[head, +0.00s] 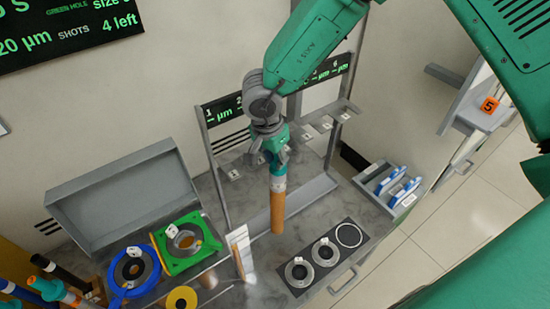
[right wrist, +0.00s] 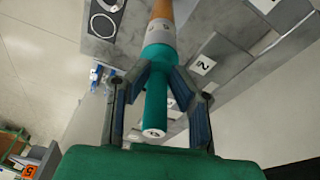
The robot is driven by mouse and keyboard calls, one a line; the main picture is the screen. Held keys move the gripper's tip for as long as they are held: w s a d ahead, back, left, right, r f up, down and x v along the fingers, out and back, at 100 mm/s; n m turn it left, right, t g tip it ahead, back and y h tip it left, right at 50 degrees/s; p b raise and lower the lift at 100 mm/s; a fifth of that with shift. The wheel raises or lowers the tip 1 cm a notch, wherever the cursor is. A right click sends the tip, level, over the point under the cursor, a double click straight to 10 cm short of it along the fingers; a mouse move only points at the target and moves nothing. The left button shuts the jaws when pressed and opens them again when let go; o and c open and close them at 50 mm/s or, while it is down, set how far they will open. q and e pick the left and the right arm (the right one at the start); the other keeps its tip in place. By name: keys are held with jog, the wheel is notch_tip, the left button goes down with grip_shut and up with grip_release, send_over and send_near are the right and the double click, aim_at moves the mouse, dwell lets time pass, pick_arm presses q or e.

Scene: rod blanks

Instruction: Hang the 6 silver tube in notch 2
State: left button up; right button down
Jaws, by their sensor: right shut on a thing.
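My right gripper (head: 273,157) is shut on the teal head of a tube (head: 277,212) with a silver band and a copper-orange body. The tube hangs upright, body down, in front of the rack, with no visible contact. In the right wrist view the tube (right wrist: 158,53) shows its teal end between the fingers, with a small white mark too small to read. The rack (head: 221,185) has a row of numbered notches. The notch 2 tag (right wrist: 203,65) shows in the right wrist view, to the right of the tube. My left gripper is not in view.
On the bench, a blue ring fixture (head: 118,292) and a green square fixture (head: 171,264) stand left, before a grey box (head: 122,195). A black plate with round holders (head: 352,257) lies right. Other tubes (head: 50,288) are at bottom left. A blue-filled tray (head: 390,187) stands right.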

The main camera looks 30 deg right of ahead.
jog(key=shift+w+a+r+p, duration=0.1)
jog(key=shift+w+a+p, duration=0.05)
jog(key=shift+w+p, duration=0.6)
jog(key=shift+w+a+p, duration=0.15)
jog(key=shift+w+p, duration=0.15)
jog(key=shift+w, duration=0.95)
jog(key=shift+w+a+p, duration=0.15)
jog(key=shift+w+p, duration=0.1)
jog(key=shift+w, duration=1)
jog(key=shift+f, duration=0.45)
jog(key=c, duration=1.3)
grip_release()
jog(key=shift+c, duration=0.2)
